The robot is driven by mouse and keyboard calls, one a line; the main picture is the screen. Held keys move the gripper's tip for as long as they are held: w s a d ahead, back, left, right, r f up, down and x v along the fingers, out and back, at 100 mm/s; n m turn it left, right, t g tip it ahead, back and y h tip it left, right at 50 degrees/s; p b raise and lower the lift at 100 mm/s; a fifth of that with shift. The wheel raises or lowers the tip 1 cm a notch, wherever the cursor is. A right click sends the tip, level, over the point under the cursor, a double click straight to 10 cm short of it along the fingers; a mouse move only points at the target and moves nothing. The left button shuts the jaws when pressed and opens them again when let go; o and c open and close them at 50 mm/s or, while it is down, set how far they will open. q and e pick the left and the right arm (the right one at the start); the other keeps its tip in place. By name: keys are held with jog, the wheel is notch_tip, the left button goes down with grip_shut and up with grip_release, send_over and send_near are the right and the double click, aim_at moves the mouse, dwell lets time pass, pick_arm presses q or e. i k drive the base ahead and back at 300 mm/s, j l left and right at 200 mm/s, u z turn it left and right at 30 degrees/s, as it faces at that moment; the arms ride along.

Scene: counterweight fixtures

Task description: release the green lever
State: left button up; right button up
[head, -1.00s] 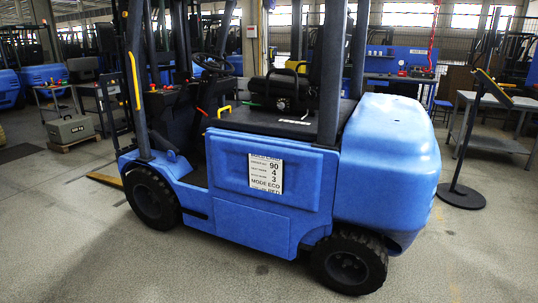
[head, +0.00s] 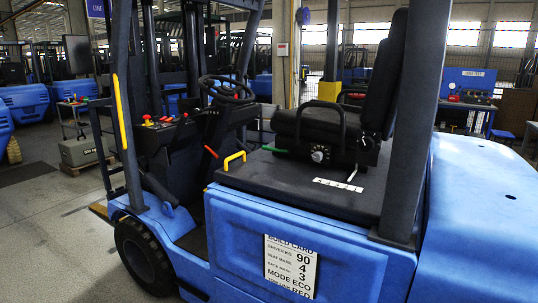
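The green lever (head: 275,149) is a short thin bar low at the left side of the black seat (head: 318,128). It lies nearly flat, just above the dark deck of the blue forklift (head: 285,225). Its inner end is hard to make out against the seat base. Neither of my grippers is in view.
A yellow handle (head: 234,158) and a red-orange lever (head: 211,151) stand left of the green lever. A round dial (head: 319,154) is on the seat front, with a white marked strip (head: 338,185) below. The build card (head: 291,266) hangs on the side panel. A dark post (head: 418,120) stands right.

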aim_at(289, 151)
jog(key=i+j+z, duration=0.1)
jog(key=i+j, duration=0.2)
jog(key=i+j+z, duration=0.1)
jog(key=i+j, duration=0.5)
jog(key=j, duration=0.15)
jog(key=i+j+z, duration=0.15)
jog(key=i+j, duration=0.15)
jog(key=i+j+z, duration=0.1)
jog(key=i+j, duration=0.15)
jog(key=j, duration=0.2)
jog(key=i+j+z, duration=0.1)
jog(key=i+j, duration=0.15)
jog(key=j, duration=0.15)
jog(key=i+j, duration=0.25)
jog(key=j, duration=0.2)
jog(key=z, duration=0.05)
